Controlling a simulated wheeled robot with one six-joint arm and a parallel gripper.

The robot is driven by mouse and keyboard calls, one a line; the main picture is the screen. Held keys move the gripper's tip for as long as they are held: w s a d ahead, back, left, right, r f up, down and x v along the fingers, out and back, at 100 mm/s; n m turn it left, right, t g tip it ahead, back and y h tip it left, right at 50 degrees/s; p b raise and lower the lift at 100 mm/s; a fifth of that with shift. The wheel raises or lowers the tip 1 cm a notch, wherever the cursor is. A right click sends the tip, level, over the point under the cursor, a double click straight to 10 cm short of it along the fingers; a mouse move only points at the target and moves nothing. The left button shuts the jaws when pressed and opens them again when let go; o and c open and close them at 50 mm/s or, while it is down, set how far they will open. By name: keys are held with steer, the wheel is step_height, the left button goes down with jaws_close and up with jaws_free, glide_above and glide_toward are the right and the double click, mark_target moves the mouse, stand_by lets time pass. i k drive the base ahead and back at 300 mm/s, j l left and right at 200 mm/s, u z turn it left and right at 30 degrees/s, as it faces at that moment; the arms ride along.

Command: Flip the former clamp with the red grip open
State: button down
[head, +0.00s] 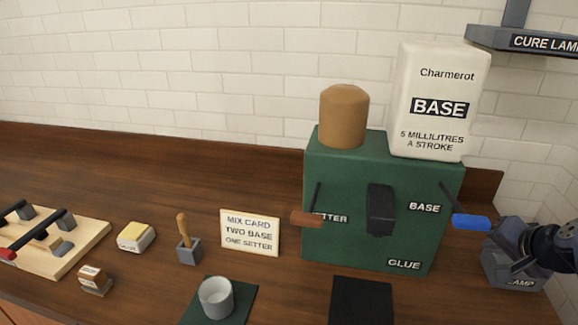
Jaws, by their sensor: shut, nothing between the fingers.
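The clamp with the red grip (8,254) is at the far left edge of the head view, on a pale wooden former board (88,238). Its black lever (38,231) slants down-left to the grip, from a dark grey block (64,219). The lever looks low over the board, but I cannot tell surely whether it is latched. A second black-levered clamp (14,209) sits behind it, its grip end cut off. My gripper (518,266) is at the far right, in front of the grey box marked LAMP, shut and empty, far from the clamp.
A green glue dispenser (345,252) with brown and blue levers stands right of centre. The cure lamp (530,42) overhangs upper right.

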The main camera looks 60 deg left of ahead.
mark_target(39, 232)
steer(key=k+u, duration=0.4)
steer(key=k+j+u, duration=0.15)
steer(key=k+u, duration=0.25)
steer(key=i+l+u, duration=0.1)
steer(key=u, duration=0.4)
steer(key=i+l+u, duration=0.25)
steer(key=u, duration=0.25)
steer(key=i+l+u, duration=0.1)
steer(key=l+u, duration=0.15)
steer(key=u, duration=0.25)
steer(key=i+l+u, duration=0.1)
steer(key=l+u, duration=0.15)
steer(key=u, duration=0.25)
steer(key=l+u, duration=0.3)
steer(key=u, duration=0.2)
steer(key=l+u, duration=0.3)
steer(key=u, duration=0.2)
